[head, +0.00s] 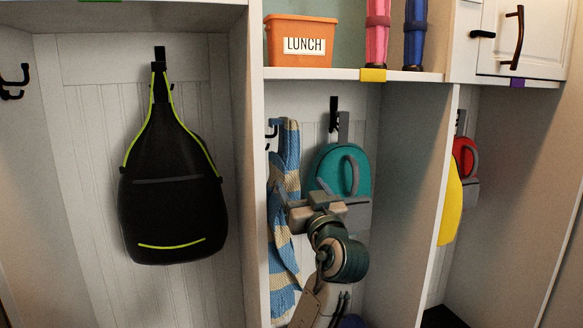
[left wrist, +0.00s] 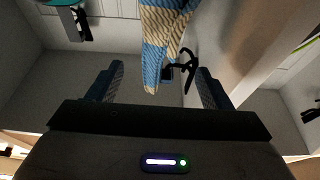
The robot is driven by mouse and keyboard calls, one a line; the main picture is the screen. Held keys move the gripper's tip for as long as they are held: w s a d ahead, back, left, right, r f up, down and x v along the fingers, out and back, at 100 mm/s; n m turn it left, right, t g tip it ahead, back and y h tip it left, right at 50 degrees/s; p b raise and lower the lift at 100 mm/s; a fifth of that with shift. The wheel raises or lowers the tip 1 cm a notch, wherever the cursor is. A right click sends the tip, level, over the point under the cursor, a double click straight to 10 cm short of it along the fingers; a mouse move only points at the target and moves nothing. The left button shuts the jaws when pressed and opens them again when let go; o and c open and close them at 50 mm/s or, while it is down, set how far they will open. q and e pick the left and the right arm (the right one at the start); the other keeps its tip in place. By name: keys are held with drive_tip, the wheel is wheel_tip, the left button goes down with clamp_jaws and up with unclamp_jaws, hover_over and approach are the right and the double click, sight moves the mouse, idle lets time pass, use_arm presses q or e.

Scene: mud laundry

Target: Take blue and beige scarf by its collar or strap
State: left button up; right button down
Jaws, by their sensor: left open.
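The blue and beige striped scarf (head: 284,170) hangs from a dark hook on the back wall of the middle cubby, at its left side. My left gripper (head: 296,211) is in front of the scarf's middle in the head view and covers part of its right edge. In the left wrist view the left gripper (left wrist: 159,70) is open, its two fingers apart with nothing clamped between them. The scarf (left wrist: 163,38) comes down from the top there, its end appearing between the fingers beside a black hook (left wrist: 188,68). The exact gap to the fingers is unclear. My right gripper is not in view.
A teal backpack (head: 333,165) hangs just right of the scarf, partly behind my arm. Partitions bound the cubby on both sides. A black backpack (head: 170,205) hangs in the left cubby. A shelf with an orange lunch bin (head: 301,43) is above. Red and yellow items hang right.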

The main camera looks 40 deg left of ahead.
sight(289, 169)
use_arm(q)
drive_tip(key=x, duration=0.1)
drive_tip(key=p+x, duration=0.1)
drive_tip(key=x, duration=0.3)
drive_tip(key=shift+a+f, duration=0.25)
drive_tip(key=shift+f, duration=0.1)
drive_tip(key=shift+b+x, duration=0.4)
drive_tip(key=shift+x, duration=1.75)
drive_tip(key=shift+w+d, duration=0.1)
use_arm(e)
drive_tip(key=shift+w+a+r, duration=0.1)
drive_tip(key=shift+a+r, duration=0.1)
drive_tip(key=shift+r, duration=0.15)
use_arm(q)
drive_tip(key=shift+d, duration=0.1)
drive_tip(key=shift+c, duration=0.2)
drive_tip(key=c, duration=1.4)
